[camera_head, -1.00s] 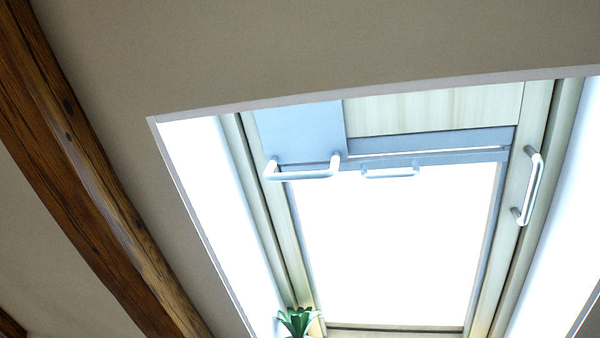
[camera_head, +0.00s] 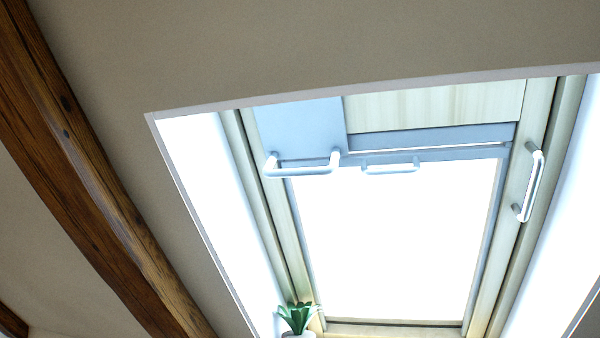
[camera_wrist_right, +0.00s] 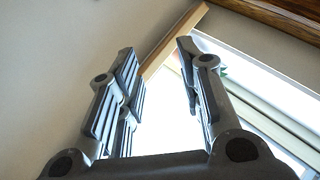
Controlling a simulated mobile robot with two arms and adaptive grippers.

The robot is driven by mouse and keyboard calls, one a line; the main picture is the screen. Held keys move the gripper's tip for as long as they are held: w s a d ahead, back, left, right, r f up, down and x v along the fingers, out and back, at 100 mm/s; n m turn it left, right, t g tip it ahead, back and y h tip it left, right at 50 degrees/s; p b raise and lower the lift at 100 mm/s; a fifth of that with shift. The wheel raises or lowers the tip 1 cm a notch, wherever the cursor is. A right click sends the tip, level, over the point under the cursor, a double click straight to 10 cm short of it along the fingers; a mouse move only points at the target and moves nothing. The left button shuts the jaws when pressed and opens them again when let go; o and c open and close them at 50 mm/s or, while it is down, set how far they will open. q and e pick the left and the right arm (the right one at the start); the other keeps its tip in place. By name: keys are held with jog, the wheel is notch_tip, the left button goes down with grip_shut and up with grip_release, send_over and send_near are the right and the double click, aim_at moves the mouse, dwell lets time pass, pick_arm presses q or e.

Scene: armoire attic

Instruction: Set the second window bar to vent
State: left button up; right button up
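A skylight window with a pale wooden frame (camera_head: 487,262) fills the right half of the head view. A silvery U-shaped bar (camera_head: 302,170) sits at its top left, beneath a blue-grey panel (camera_head: 302,125). A smaller bar (camera_head: 390,169) is beside it on the grey top rail. A third bar (camera_head: 532,182) is on the right side of the frame. I cannot tell which is the second window bar. My right gripper (camera_wrist_right: 157,58) is open and empty in the right wrist view, with bright window behind it. Neither gripper shows in the head view.
A dark wooden beam (camera_head: 85,170) runs diagonally along the sloped ceiling at left. A green potted plant (camera_head: 298,317) stands at the window's lower left corner. The window sits in a recess with bright white side walls (camera_head: 215,205).

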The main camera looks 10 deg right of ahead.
notch_tip(320, 180, up, 22)
jog(key=a+m+t+y, duration=0.1)
jog(key=a+m+t, duration=0.15)
jog(key=t, duration=0.25)
jog(key=m+t+y, duration=0.2)
jog(key=t, duration=0.3)
send_near(301, 175)
jog(key=shift+t, duration=0.3)
jog(key=p+x, duration=0.5)
jog(key=x, duration=0.4)
jog(key=shift+w+r+p, duration=0.15)
jog(key=shift+w+p, duration=0.1)
jog(key=shift+p, duration=0.15)
jog(key=shift+w+a+r, duration=0.1)
jog(key=shift+w+r, duration=0.25)
jog(key=shift+w, duration=0.1)
jog(key=shift+c, duration=0.3)
grip_shut()
